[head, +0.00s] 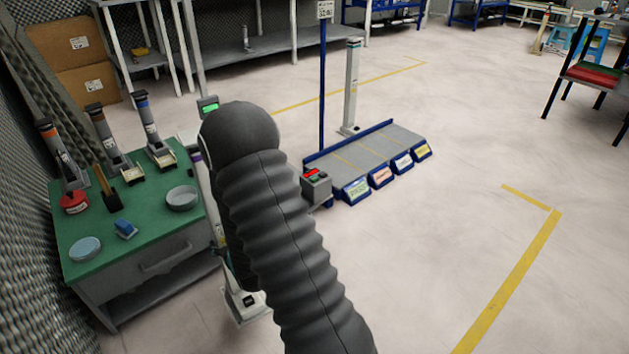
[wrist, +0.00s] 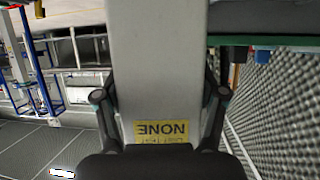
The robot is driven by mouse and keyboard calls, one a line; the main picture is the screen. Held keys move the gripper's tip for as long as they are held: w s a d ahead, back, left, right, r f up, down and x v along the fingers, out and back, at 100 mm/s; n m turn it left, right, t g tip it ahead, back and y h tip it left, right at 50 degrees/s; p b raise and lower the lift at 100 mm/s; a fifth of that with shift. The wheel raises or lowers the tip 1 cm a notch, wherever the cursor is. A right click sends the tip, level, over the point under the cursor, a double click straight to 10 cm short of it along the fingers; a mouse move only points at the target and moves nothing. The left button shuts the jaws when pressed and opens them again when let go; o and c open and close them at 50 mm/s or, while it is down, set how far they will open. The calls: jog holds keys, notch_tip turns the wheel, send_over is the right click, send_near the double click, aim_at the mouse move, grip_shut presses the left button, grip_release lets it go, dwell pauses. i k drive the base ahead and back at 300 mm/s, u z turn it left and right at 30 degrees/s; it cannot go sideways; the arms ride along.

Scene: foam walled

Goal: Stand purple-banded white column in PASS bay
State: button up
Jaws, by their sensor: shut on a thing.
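The purple-banded white column (head: 206,184) shows in the head view just left of my arm, which hides part of it. Its wide foot (head: 246,304) is low, in front of the green bench; I cannot tell if it touches the floor. In the wrist view the pale shaft (wrist: 155,60) runs between the fingers of my gripper (wrist: 160,97), shut on it. No column stands on the platform's visible surface.
The green bench (head: 150,225) at left carries several banded columns, dishes and a blue block. A control box (head: 316,187) with a red display stands at the platform's near left. A teal-banded column (head: 351,88) stands behind the platform. Open floor lies right and front.

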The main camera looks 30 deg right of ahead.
aim_at(332, 168)
jog(key=k, duration=0.45)
jog(key=z, duration=2)
jog(key=i, duration=1.05)
jog(key=u, duration=1.5)
